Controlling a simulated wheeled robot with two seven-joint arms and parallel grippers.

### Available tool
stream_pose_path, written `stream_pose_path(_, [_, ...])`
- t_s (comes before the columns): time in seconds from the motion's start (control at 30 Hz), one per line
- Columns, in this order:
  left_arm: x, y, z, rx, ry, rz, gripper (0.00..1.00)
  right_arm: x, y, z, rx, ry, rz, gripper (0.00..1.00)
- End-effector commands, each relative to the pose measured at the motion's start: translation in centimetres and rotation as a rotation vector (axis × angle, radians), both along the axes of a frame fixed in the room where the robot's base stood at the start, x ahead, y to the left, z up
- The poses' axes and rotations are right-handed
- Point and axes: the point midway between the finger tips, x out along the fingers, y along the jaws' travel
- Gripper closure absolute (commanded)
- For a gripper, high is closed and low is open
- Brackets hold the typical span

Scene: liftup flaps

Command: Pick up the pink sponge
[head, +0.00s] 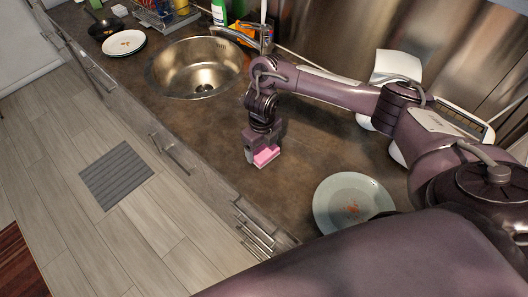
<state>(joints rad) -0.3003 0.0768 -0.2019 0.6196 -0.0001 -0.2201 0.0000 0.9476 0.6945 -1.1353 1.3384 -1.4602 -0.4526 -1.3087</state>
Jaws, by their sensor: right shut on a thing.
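The pink sponge (266,157) is on or just above the brown counter, near its front edge. My right gripper (262,152) points down over the sponge and is shut on it. The fingers cover part of the sponge. I cannot tell whether the sponge touches the counter. My left gripper is not in view.
A plate with food scraps (345,208) lies on the counter (215,135) to the right of the sponge. A round metal sink (190,72) with a faucet is beyond. A white plate (124,43) and a dark pan (106,27) are at the far left. A white appliance (393,70) stands behind my arm.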

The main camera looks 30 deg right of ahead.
Motion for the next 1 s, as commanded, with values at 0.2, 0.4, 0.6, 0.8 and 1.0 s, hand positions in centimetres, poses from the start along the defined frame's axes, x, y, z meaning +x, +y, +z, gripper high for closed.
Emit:
stream_pose_path(0.2, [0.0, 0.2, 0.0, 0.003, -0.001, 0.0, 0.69, 0.0, 0.0, 0.1, 0.0, -0.001, 0.0, 0.46])
stream_pose_path(0.4, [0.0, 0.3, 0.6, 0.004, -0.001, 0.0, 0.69, 0.1, 0.0, 1.3, 0.0, -0.003, 0.002, 0.46])
stream_pose_path(0.6, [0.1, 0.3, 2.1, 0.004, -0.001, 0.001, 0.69, 0.3, -0.1, 5.2, -0.002, -0.009, 0.004, 0.46])
stream_pose_path(0.8, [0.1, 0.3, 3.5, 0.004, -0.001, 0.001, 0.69, 0.2, -0.1, 10.4, -0.003, -0.008, 0.003, 0.46])
stream_pose_path(1.0, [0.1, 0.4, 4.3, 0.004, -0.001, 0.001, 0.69, 0.2, 0.0, 14.8, -0.002, -0.007, 0.001, 0.46])
